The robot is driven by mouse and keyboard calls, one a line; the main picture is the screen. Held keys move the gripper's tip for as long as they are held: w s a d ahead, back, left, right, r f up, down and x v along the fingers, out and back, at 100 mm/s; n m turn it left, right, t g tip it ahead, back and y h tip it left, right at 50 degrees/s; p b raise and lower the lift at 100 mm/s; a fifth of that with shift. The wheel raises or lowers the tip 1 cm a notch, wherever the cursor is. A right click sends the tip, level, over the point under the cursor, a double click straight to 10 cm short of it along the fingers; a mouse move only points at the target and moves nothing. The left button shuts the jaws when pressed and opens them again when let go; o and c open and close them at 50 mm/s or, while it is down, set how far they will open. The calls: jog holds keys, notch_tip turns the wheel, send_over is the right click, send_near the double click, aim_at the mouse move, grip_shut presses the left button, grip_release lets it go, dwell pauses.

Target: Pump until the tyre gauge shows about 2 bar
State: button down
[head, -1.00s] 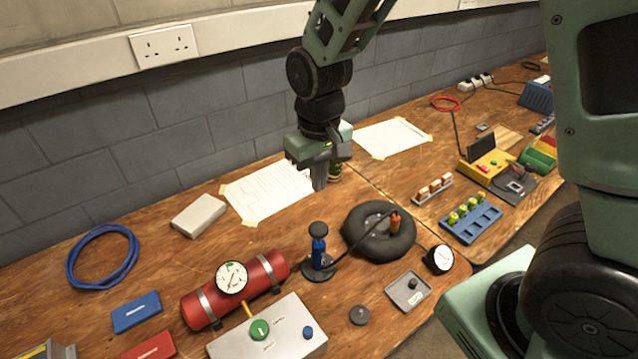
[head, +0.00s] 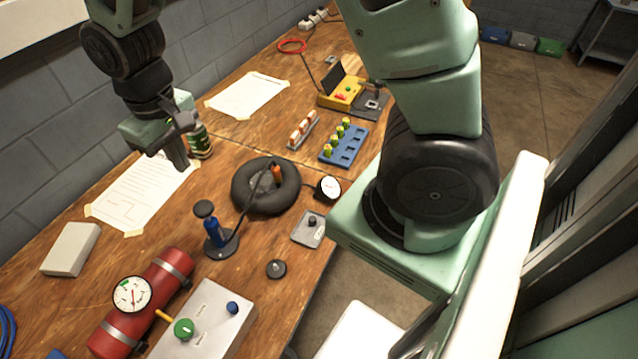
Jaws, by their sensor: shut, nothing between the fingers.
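In the head view, the blue hand pump (head: 216,234) stands upright on a round dark base, with a black knob handle (head: 204,208) on top. A black hose runs from it to the black tyre (head: 266,199), which lies flat with an orange-topped valve piece (head: 277,174) inside. A round white-faced gauge (head: 329,188) sits at the tyre's right edge; its reading is too small to tell. My gripper (head: 182,158) is shut and empty. It hangs above the paper sheet, behind and left of the pump, apart from the handle.
A red cylinder (head: 150,300) with a dial (head: 132,294) and a grey box with a green knob (head: 184,329) stand front left. A small grey tray (head: 308,229) and a dark disc (head: 276,268) lie right of the pump. A can (head: 200,142) stands beside my gripper.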

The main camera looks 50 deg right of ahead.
aim_at(202, 205)
notch_tip(202, 205, up, 3)
jog(key=b, duration=0.3)
jog(key=shift+w+f, duration=0.1)
jog(key=shift+w, duration=0.05)
notch_tip(202, 205, down, 14)
jog(key=shift+f+p, duration=0.1)
jog(key=shift+p, duration=0.75)
